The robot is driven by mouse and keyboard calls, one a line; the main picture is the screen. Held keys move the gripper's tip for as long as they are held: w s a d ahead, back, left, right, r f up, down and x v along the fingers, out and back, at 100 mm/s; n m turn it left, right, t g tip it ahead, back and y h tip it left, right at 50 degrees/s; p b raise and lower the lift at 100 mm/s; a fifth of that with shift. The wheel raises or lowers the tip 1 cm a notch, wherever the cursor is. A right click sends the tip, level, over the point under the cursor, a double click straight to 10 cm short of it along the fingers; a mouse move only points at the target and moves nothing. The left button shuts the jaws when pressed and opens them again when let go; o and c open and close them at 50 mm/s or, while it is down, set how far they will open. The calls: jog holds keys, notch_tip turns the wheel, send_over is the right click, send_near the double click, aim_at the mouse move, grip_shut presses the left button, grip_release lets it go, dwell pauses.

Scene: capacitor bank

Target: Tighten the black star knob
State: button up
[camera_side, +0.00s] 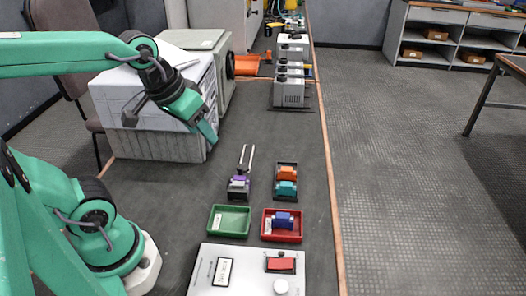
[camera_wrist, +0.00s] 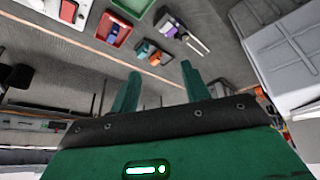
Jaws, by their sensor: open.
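My gripper (camera_side: 209,132) hangs above the bench beside the white boxy equipment, well away from the small parts. In the wrist view its two green fingers (camera_wrist: 159,72) are spread with nothing between them. I cannot pick out a black star knob in either view. A purple and grey part with two rods (camera_side: 240,182) lies on the bench. Next to it is a dark holder with orange and teal blocks (camera_side: 286,174); the blocks also show in the wrist view (camera_wrist: 152,50). No part touches my gripper.
A green tray (camera_side: 217,231) and a red tray (camera_side: 269,235) holding a blue block stand nearer. In front is a light panel box (camera_side: 250,275) with a red part and a white knob. Grey units (camera_side: 290,92) line the bench's right edge.

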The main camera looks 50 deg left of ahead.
jog(key=w+a+f+n+g, duration=0.2)
jog(key=w+a+f+n, duration=0.2)
jog(key=w+f+n, duration=0.2)
jog(key=w+a+f+n+g, duration=0.3)
jog(key=w+f+n, duration=0.4)
jog(key=w, duration=0.3)
jog(key=shift+a+f, duration=0.3)
jog(key=shift+a, duration=0.45)
jog(key=shift+f, duration=0.2)
jog(key=shift+f, duration=4.3)
jog(key=c, duration=0.8)
jog(key=shift+c, duration=0.2)
